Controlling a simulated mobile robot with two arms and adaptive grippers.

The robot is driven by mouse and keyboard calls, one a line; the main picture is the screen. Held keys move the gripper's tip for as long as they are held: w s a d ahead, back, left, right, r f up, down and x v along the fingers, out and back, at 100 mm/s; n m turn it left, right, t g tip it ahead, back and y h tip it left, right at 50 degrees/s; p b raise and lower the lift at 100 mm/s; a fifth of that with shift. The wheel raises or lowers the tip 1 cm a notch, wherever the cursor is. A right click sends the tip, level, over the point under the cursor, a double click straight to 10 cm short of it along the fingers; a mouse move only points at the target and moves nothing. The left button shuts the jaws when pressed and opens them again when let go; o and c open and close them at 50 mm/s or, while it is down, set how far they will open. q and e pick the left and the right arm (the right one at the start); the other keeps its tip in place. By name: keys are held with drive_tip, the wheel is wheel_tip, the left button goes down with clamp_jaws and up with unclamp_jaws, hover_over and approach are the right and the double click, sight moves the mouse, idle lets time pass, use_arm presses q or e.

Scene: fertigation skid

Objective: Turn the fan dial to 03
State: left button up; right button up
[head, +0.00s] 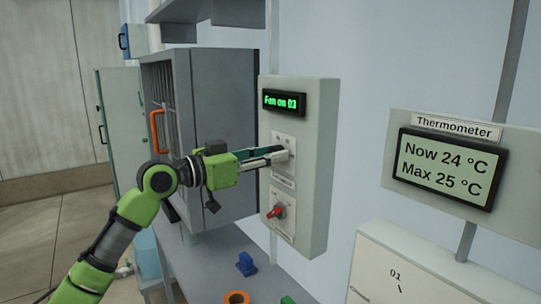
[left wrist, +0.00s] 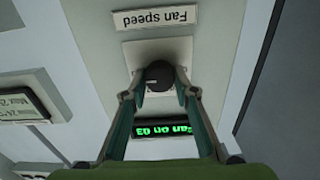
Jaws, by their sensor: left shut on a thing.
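My left gripper (head: 282,157) is shut on the dial, one finger on each side. In the head view the fingers mostly hide the dial. The fan display (head: 284,102) at the top of the grey control box (head: 318,170) reads "Fan on 03" in green; it also shows in the left wrist view (left wrist: 162,129). My right gripper is not in view.
A red knob (head: 277,212) sits lower on the same box. A thermometer panel (head: 446,163) at right reads now 24 °C, max 25 °C. A grey cabinet (head: 222,130) with an orange handle stands left. Below are a blue object (head: 246,264) and an orange ring (head: 237,297).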

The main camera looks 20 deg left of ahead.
use_arm(q)
drive_tip(key=shift+f, duration=0.15)
drive_tip(key=o, duration=1.1)
drive_tip(key=v, duration=1.2)
